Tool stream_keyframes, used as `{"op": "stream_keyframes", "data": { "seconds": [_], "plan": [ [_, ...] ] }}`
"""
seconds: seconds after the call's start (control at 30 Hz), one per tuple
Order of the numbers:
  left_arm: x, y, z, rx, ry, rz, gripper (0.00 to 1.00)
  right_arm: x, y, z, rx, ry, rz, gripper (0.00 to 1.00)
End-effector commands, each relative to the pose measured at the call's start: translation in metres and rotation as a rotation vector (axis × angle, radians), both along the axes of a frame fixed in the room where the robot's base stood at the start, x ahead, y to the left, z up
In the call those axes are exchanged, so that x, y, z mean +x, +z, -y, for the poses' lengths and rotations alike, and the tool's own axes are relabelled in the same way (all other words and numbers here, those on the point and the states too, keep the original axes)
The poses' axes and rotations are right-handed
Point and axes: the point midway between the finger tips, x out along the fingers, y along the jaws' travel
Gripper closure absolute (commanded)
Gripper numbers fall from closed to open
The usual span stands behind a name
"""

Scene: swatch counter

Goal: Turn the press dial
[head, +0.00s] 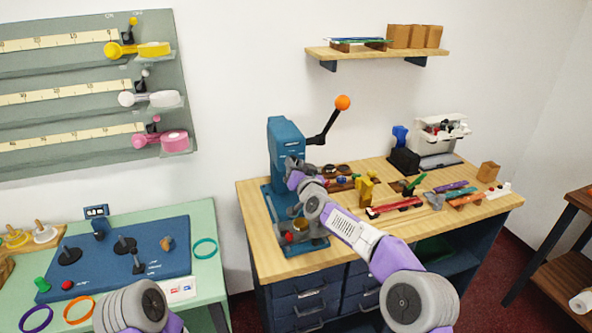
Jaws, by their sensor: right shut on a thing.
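The blue press (284,135) stands at the left end of the wooden-topped counter. A black lever with an orange ball (342,102) rises from its right side. My right arm reaches in from the lower right, and my right gripper (294,166) is at the front of the press, below its blue head. The gripper is shut on the press dial, which is mostly hidden behind the fingers and wrist; its setting cannot be read. My left gripper is out of view; only part of my left arm shows at the bottom left.
Small tools and coloured pieces, including a red bar (396,207), crowd the counter right of my arm. A white machine (437,140) stands at the back right. A wall shelf (378,53) hangs above. A green table (206,275) with a blue board (150,258) is at left.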

Motion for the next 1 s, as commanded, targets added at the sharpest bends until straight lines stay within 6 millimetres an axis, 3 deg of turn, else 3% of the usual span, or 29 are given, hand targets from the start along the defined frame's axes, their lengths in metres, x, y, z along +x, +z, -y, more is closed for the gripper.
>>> {"op": "stream_keyframes", "data": {
  "seconds": [1.0],
  "plan": [
    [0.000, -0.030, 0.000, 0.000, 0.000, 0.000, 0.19, 0.000, 0.000, -0.001, 0.921, 0.000, -0.299, 0.99]
  ]
}}
